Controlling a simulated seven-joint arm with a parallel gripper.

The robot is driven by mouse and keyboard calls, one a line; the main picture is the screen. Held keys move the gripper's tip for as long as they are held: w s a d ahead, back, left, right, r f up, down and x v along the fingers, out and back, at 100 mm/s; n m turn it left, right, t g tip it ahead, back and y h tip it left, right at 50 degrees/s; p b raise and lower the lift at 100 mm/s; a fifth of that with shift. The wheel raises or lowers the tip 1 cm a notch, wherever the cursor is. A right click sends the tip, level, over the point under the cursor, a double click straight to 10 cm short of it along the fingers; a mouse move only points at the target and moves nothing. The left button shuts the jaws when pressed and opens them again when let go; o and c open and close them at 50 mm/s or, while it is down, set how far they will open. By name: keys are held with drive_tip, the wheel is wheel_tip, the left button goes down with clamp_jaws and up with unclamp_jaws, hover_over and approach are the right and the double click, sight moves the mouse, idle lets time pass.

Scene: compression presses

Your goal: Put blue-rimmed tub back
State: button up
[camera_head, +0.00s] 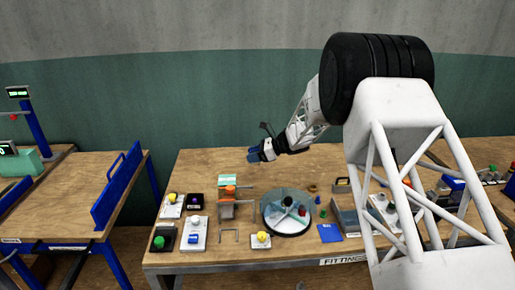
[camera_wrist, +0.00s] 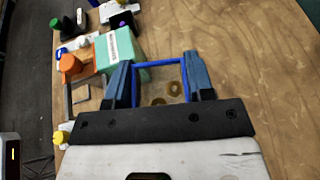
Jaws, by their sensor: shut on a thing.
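My gripper (camera_wrist: 160,80) is shut on the blue-rimmed tub (camera_wrist: 161,63), a squarish tub with its rim between the two blue fingers in the wrist view. Its inside looks wood-coloured. Two brass rings (camera_wrist: 174,88) show within the rim; I cannot tell whether they lie in the tub or show through it. In the head view my gripper (camera_head: 254,154) is held above the back part of the fittings table (camera_head: 190,163). The tub is too small to make out there.
An orange and teal press (camera_head: 229,190) stands left of a round glass-topped dish (camera_head: 288,226). Small button boxes, including one with a green button (camera_head: 159,242), sit at the front left. A blue mat (camera_head: 329,233) lies at the front. The table's back left is clear.

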drive_tip(key=s+a+f+n+g, duration=0.2)
drive_tip(key=s+f+n+g, duration=0.2)
drive_tip(key=f+n+g, duration=0.2)
drive_tip(key=shift+s+f+n+g+h, duration=0.3)
drive_tip(key=shift+s+f+g+h, duration=0.1)
drive_tip(key=shift+g, duration=0.5)
drive_tip(key=shift+f, duration=0.25)
drive_tip(key=shift+f, duration=3.15)
drive_tip(key=shift+f, duration=0.6)
drive_tip(key=o, duration=1)
drive_tip(key=shift+o, duration=0.2)
drive_tip(key=shift+v, duration=3.9)
